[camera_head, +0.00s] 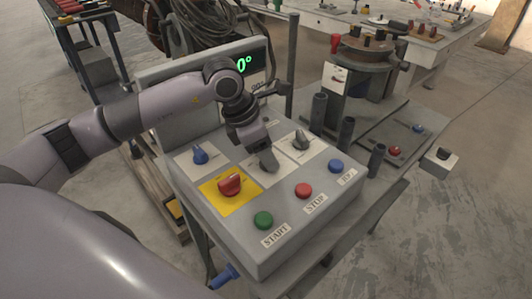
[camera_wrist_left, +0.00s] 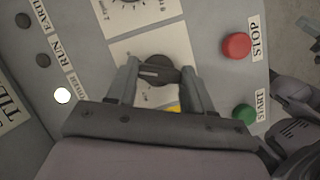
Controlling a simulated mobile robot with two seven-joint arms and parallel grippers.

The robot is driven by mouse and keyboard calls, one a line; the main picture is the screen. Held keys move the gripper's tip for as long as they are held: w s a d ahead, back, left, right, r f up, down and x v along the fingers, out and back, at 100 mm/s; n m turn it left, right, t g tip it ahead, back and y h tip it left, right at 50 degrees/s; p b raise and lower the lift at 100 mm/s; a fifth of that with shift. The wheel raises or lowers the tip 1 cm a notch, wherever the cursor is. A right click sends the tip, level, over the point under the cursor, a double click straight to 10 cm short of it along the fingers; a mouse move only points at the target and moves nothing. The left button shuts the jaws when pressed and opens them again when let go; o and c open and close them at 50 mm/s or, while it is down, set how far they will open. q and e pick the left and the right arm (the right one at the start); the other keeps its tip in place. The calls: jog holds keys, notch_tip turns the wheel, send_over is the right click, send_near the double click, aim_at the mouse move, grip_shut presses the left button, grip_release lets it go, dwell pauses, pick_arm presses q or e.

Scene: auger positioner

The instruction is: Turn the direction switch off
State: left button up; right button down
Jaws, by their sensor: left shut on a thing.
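The control box (camera_head: 220,225) has several knobs and buttons on its sloped top. My left gripper (camera_head: 264,160) reaches down onto a grey rotary switch (camera_head: 267,166) in the middle of the panel. In the left wrist view, the fingers of my left gripper (camera_wrist_left: 158,76) stand on both sides of this dark round knob (camera_wrist_left: 158,66) and are shut on it. The knob's label is partly hidden by the gripper, so I cannot read its setting or confirm that it is the direction switch. My right gripper is not in view.
Green START (camera_head: 263,220), red STOP (camera_head: 303,190) and blue (camera_head: 336,166) buttons line the front.

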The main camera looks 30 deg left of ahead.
aim_at(259, 171)
pick_arm(q)
jog(key=n+y+b, duration=0.1)
jog(key=n, duration=0.1)
jog(key=n+t+b, duration=0.1)
jog(key=n, duration=0.2)
jog(key=shift+d+y+b, duration=0.1)
jog(key=shift+y+b, duration=0.25)
jog(key=shift+y, duration=0.05)
jog(key=shift+n, duration=0.3)
jog(key=o, duration=1)
jog(key=shift+o, duration=0.2)
jog(key=shift+s, duration=0.1)
jog(key=v, duration=0.6)
jog(key=shift+s+r, duration=0.2)
jog(key=shift+r, duration=0.4)
